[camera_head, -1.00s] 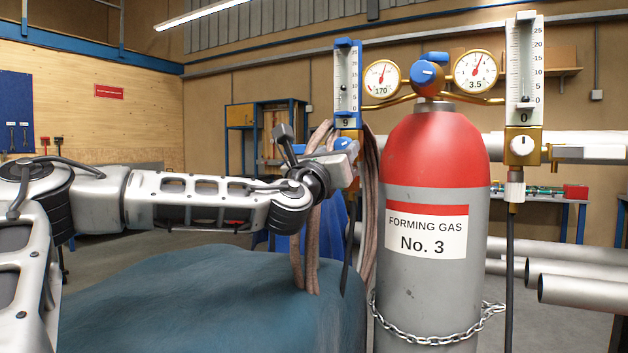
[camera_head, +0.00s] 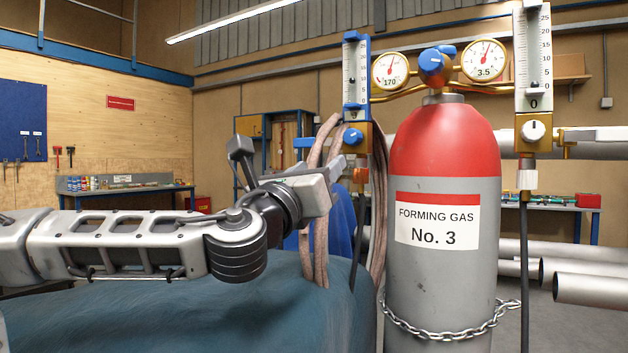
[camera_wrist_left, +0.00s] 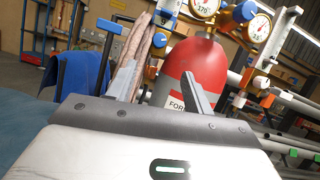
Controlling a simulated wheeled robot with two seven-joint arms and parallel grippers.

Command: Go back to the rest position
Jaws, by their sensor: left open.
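My left gripper (camera_head: 322,186) is left of the gas cylinder in the head view, in front of the pinkish-brown hoses. Its fingers are mostly hidden there. In the left wrist view its two fingers (camera_wrist_left: 152,80) stand wide apart with nothing between them. The grey cylinder with a red top (camera_head: 444,145), labelled "FORMING GAS No. 3", stands upright. The left flowmeter (camera_head: 356,75) has a blue frame and a blue knob (camera_head: 352,137), which appears clear of the gripper. My right gripper is not in view.
A large blue-covered coil or mound (camera_head: 190,318) lies below my left arm. Hoses (camera_head: 318,255) hang between arm and cylinder. A chain (camera_head: 450,332) loops around the cylinder. The right flowmeter (camera_head: 533,60) and metal pipes (camera_head: 590,289) are at the right. A workbench (camera_head: 125,190) stands far back left.

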